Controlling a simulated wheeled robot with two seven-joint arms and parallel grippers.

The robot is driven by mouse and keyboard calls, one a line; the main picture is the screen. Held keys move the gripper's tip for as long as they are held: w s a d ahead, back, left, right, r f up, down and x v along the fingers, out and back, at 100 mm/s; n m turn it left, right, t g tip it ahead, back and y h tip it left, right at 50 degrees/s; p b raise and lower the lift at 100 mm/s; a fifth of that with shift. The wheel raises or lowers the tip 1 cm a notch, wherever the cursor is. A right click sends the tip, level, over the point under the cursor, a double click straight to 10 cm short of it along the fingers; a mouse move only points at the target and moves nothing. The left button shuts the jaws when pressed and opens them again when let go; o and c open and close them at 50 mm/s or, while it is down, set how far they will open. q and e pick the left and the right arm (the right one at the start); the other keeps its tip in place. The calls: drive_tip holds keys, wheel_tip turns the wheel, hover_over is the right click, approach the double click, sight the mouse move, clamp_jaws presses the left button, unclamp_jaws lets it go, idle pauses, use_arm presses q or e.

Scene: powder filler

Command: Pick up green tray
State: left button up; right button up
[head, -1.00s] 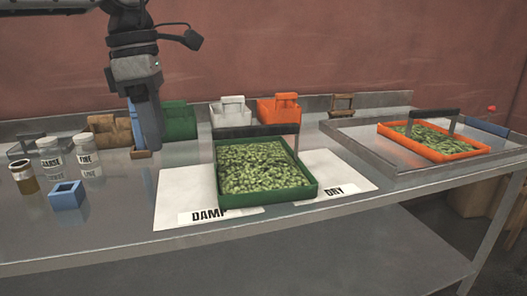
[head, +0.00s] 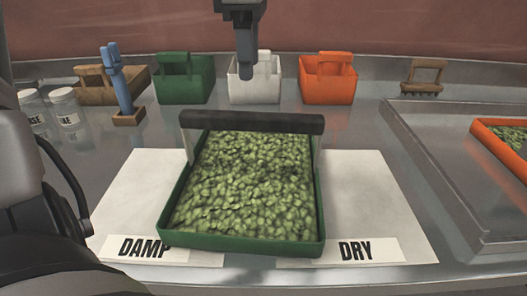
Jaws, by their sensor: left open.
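The green tray (head: 240,245) sits on the white mat between the DAMP label (head: 145,247) and the DRY label (head: 355,249). It is full of green pellets (head: 245,185). Its dark handle bar (head: 252,122) runs left to right above the tray's far part on two light uprights. My left gripper (head: 246,76) hangs from the top edge, pointing down, its tip apart from the bar and appearing above it. Its fingers show edge-on and hold nothing visible. My right gripper is out of view.
Behind stand a blue tool in a wooden holder (head: 128,118), and green (head: 184,82), white (head: 254,82) and orange (head: 328,80) caddies. White jars (head: 68,110) stand at left. A metal platform (head: 425,120) at right bears an orange tray (head: 490,148).

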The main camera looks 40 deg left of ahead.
sight(251, 114)
use_arm(q)
wheel_tip(251, 114, down, 7)
drive_tip(key=shift+s, duration=0.15)
drive_tip(key=shift+w+a+f, duration=0.1)
drive_tip(key=shift+w+f, duration=0.05)
drive_tip(key=shift+f, duration=1.35)
drive_tip(key=shift+w+a+f, duration=0.1)
drive_tip(key=shift+f, duration=1.4)
drive_tip(key=shift+c, duration=0.3)
clamp_jaws()
